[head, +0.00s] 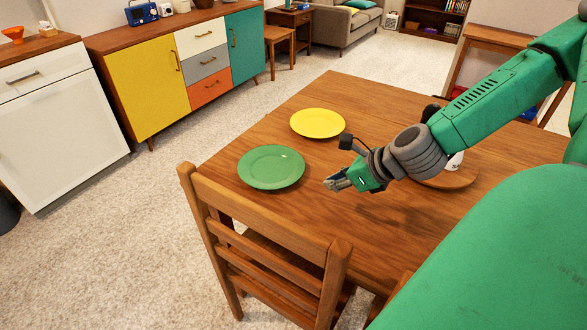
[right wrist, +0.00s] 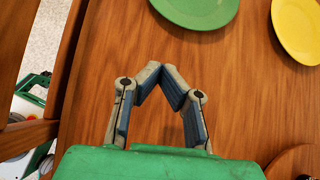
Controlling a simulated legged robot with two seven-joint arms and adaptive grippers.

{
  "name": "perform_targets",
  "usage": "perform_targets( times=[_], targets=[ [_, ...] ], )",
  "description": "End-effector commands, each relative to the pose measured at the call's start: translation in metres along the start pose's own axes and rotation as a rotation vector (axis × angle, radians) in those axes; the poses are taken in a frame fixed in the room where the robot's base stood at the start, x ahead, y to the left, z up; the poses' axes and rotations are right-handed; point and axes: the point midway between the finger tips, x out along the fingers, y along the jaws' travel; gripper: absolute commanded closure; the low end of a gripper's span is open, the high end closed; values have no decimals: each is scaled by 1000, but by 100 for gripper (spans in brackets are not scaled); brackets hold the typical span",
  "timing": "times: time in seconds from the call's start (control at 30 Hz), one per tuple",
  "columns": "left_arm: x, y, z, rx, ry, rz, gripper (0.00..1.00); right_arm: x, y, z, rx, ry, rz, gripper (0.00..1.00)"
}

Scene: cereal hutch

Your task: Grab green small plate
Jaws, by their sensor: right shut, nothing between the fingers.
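The green small plate (head: 271,167) lies flat near the left end of the wooden table (head: 375,105). In the right wrist view, part of the green plate (right wrist: 198,8) shows at the top edge, beyond my fingertips. My right gripper (head: 332,184) is above the table, a short way to the right of the green plate and apart from it. In the right wrist view its fingers (right wrist: 161,75) meet at the tips, shut and empty. My left gripper is not in either view.
A yellow plate (head: 317,123) lies behind the green one. A wooden chair (head: 265,240) stands at the table's near side, its backrest close to the green plate. A round wooden board (head: 447,180) is on the table, partly hidden by my right arm.

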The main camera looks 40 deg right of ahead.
Motion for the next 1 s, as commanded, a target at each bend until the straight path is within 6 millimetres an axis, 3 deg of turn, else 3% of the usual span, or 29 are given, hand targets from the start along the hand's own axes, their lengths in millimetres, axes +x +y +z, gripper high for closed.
perform_targets(
  times=[0.4,0.8,1.0],
  targets=[
    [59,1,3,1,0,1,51,53,-5,-6,9,-6,5,100],
    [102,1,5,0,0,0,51,102,-2,-5,1,2,2,100],
    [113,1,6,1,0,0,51,118,-6,15,2,-1,2,100]
  ],
)
